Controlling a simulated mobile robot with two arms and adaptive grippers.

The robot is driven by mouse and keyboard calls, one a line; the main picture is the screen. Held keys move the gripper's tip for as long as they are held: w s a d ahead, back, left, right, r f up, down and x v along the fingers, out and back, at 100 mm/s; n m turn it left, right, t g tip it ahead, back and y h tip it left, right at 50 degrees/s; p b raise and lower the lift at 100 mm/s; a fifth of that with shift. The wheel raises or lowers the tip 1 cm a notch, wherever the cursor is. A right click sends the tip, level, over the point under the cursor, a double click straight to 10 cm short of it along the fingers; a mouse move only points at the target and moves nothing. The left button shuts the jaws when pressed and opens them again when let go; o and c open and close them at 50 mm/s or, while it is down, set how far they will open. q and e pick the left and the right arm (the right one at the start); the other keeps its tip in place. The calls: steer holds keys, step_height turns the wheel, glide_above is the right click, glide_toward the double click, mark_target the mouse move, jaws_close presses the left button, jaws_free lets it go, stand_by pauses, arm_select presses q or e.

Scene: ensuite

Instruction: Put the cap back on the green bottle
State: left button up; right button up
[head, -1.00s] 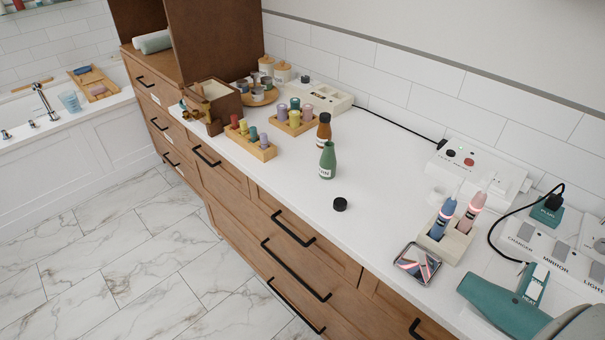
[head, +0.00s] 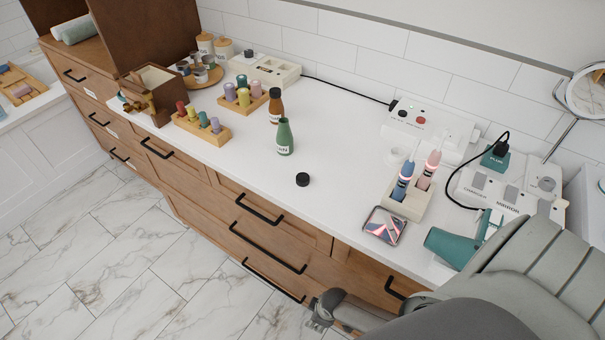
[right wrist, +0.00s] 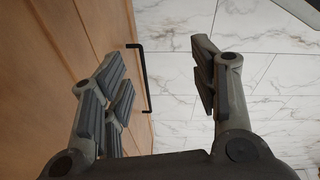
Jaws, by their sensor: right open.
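The green bottle (head: 284,137) stands upright on the white counter with its narrow neck uncapped. A black cap (head: 302,179) lies on the bare counter in front of the bottle, apart from it. A brown bottle with a dark cap (head: 276,106) stands just behind the green one. My right gripper (head: 322,312) is low in front of the drawers, below the counter top. In the right wrist view its fingers (right wrist: 160,85) are wide apart and empty, beside the wooden drawer front. My left gripper is not in view.
A phone-like tray (head: 384,225), a toothbrush holder (head: 410,201) and a teal hair dryer (head: 455,246) stand right of the cap. Wooden peg racks (head: 201,130) stand left of the bottles. The counter around the cap is clear. Drawer handles (head: 268,251) stick out below.

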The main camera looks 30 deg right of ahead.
steer(key=w+a+r+n+y+p, duration=0.1)
steer(key=w+a+r+n, duration=0.25)
steer(key=w+r, duration=0.85)
step_height(320, 180, up, 40)
steer(key=n+g+h+p, duration=0.1)
steer(key=n+g+p, duration=0.15)
steer(key=n, duration=1.95)
glide_above(302, 177)
steer(key=shift+m, duration=0.25)
steer(key=shift+f+p, duration=0.35)
steer(key=shift+f, duration=2.45)
